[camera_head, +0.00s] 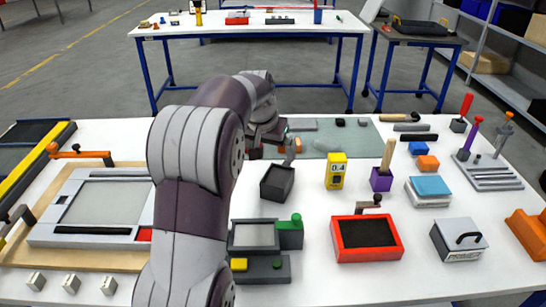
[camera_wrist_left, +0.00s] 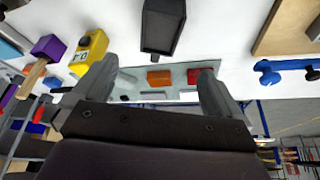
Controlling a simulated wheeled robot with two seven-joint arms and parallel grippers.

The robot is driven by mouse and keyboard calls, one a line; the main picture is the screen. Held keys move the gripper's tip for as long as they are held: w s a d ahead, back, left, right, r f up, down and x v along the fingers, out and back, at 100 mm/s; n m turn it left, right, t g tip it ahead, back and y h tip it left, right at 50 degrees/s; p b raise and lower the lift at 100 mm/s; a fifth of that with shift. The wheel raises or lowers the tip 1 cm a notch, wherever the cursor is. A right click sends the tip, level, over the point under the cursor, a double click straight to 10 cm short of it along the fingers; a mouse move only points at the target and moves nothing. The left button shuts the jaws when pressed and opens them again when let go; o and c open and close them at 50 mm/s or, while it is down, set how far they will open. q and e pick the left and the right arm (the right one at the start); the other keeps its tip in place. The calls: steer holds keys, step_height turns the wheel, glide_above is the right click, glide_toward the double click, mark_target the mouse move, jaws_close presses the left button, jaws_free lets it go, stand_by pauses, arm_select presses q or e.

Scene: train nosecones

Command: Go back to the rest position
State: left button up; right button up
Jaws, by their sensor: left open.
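My left arm reaches forward over the white table (camera_head: 330,280) in the head view. Its gripper (camera_head: 273,146) is above the table near the grey-green mat (camera_head: 355,138), partly hidden by its own wrist. In the left wrist view the gripper (camera_wrist_left: 157,72) has its two fingers spread wide, with nothing held between them. An orange block (camera_wrist_left: 159,77) and a red block (camera_wrist_left: 200,75) show on the mat beyond the fingers; the red one is beside one fingertip. My right gripper is in neither view.
A black open bin (camera_head: 277,182), a yellow device (camera_head: 336,171) and a purple block with a wooden handle (camera_head: 381,179) stand close to my gripper. A red-framed tray (camera_head: 366,238) is nearer. A grey frame on a board (camera_head: 95,208) lies left. A second table (camera_head: 250,28) stands behind.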

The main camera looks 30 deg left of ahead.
arm_select(q)
steer(key=shift+r, duration=0.1)
stand_by(0.4)
steer(key=s+d+f+m+g+p, duration=0.1)
steer(key=s+d+p, duration=0.3)
steer(key=s+d, duration=0.4)
steer(key=s+d+f+m+g+p, duration=0.1)
steer(key=s+d+f+g+p, duration=0.1)
steer(key=s+d+f+p, duration=0.2)
steer(key=s+d, duration=0.3)
steer(key=s, duration=0.5)
steer(key=shift+s+d+f+h, duration=0.2)
steer(key=shift+s+d+h, duration=0.1)
steer(key=shift+d+h, duration=0.1)
